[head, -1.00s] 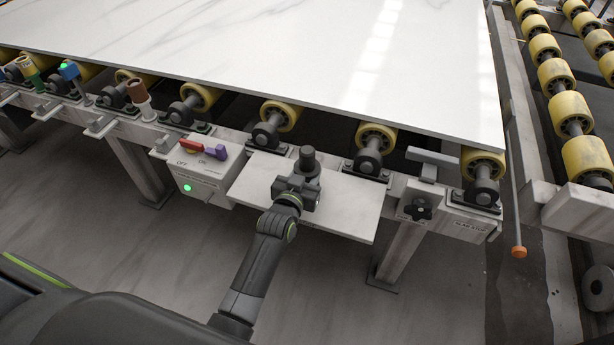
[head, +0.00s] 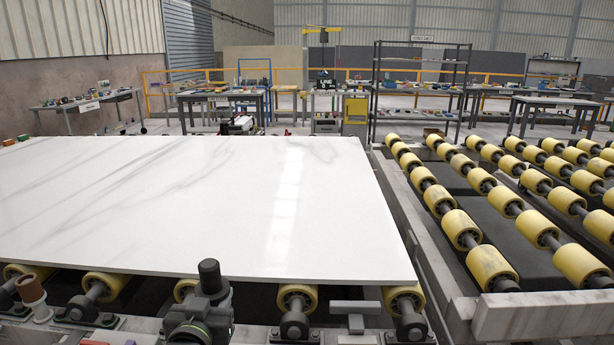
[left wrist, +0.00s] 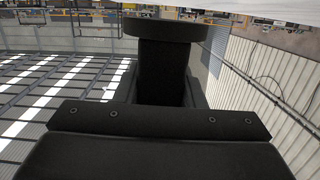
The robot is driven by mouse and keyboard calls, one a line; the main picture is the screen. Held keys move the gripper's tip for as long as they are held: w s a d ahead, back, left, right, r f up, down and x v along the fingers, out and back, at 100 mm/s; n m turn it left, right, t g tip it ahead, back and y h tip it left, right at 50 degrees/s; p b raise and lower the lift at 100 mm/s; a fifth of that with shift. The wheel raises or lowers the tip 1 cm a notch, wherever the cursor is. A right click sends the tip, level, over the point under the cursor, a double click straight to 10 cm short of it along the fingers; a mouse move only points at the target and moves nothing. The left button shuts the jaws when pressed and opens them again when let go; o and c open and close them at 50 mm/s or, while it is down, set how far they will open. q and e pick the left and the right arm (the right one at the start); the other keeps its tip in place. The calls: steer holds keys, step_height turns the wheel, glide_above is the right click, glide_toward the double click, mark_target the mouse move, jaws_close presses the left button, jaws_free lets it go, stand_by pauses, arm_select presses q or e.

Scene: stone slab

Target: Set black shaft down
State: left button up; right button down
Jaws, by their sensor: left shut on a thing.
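The black shaft (head: 210,277) stands upright at the bottom of the head view, in front of the slab's near edge, its rounded top overlapping that edge. My left gripper (head: 204,312) is shut around it below the top. In the left wrist view, the shaft (left wrist: 166,75) shows as a dark post with a wide disc at its end, beyond the dark gripper body. The shaft's lower end and whatever is under it are out of view. My right gripper is not in view.
A white marble slab (head: 200,205) lies on yellow rollers (head: 297,297) behind the shaft. A brown-topped peg (head: 32,293) stands at the left. A metal stop (head: 356,312) is to the right. More roller rows (head: 465,229) fill the right. Tables and shelves stand far back.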

arm_select(q)
steer(key=s+a+r, duration=0.1)
steer(key=s+r, duration=0.5)
steer(key=r, duration=0.4)
steer(key=shift+s+a, duration=0.15)
steer(key=shift+r, duration=0.1)
